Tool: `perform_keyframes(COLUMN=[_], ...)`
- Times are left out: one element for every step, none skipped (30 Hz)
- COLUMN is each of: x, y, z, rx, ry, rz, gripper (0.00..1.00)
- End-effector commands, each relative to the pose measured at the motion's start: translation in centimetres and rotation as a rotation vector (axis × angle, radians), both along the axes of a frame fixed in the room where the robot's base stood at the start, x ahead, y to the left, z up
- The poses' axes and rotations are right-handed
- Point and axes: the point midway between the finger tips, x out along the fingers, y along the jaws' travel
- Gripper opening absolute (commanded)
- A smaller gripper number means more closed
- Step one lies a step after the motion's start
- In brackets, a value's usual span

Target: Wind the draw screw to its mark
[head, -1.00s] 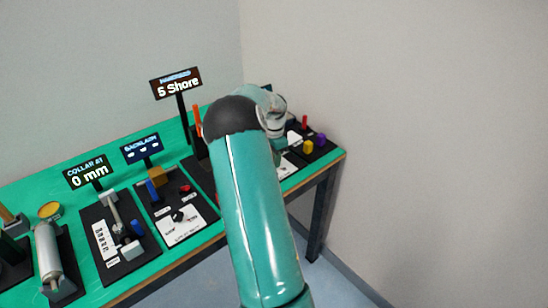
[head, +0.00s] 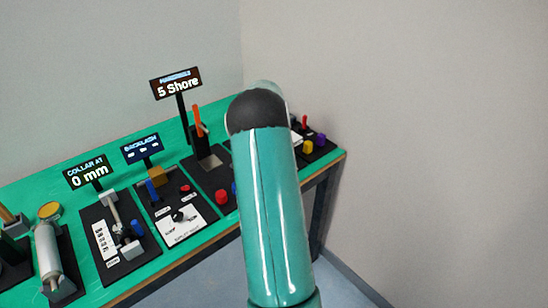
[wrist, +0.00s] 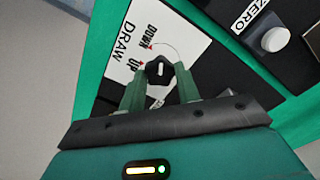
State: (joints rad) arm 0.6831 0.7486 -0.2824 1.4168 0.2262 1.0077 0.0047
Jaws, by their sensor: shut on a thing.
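The draw screw's dark knob (wrist: 159,74), with a white mark on its top, shows in the wrist view beside a white card (wrist: 150,40) reading "DRAW", "DOWN" and "UP". My gripper (wrist: 160,78) has its green fingers on either side of the knob and is shut on it. A thin curved line with a small red mark is printed on the card near the knob. In the head view my teal arm hides the gripper and the knob. I see no readout for the draw screw.
A white button (wrist: 276,39) labelled "ZERO" sits on the neighbouring black panel. On the green bench (head: 75,193), signs read "COLLAR AT 0 mm" (head: 89,173), "BACKLASH" (head: 141,149) and "5 Shore" (head: 176,84). An orange lever (head: 198,120) stands left of my arm. Walls close in the corner behind.

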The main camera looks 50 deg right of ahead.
Motion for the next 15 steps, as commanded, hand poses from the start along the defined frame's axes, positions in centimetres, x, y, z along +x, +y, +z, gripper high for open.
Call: perform_keyframes(x=[0.0, 0.0, 0.02, 0.03, 0.02, 0.01, 0.02, 0.02, 0.0, -0.01, 0.0, 0.02, 0.03, 0.02, 0.0], y=[0.0, -0.01, 0.01, 0.02, 0.01, 0.01, 0.01, 0.01, -0.01, -0.02, -0.01, 0.01, 0.02, 0.01, 0.0], z=[0.05, 0.06, 0.06, 0.06, 0.06, 0.07, 0.06, 0.07, 0.07, 0.07, 0.07, 0.06, 0.06, 0.06, 0.06], rx=[0.001, 0.001, 0.001, 0.0, 0.0, 0.0, 0.0, 0.0, 0.0, 0.0, 0.0, 0.0, 0.0, 0.0, 0.0], ry=[-0.001, -0.001, -0.002, -0.002, -0.002, -0.001, -0.001, -0.002, -0.002, -0.002, -0.001, -0.001, -0.001, -0.001, -0.001], rz=[0.044, 0.073, 0.11, 0.139, 0.167, 0.205, 0.231, 0.258, 0.292, 0.318, 0.342, 0.374, 0.396, 0.417, 0.442], gripper=[0.1, 0.1, 0.1, 0.1, 0.1, 0.1, 0.1, 0.1, 0.1, 0.1, 0.1, 0.1, 0.1, 0.1, 0.1])
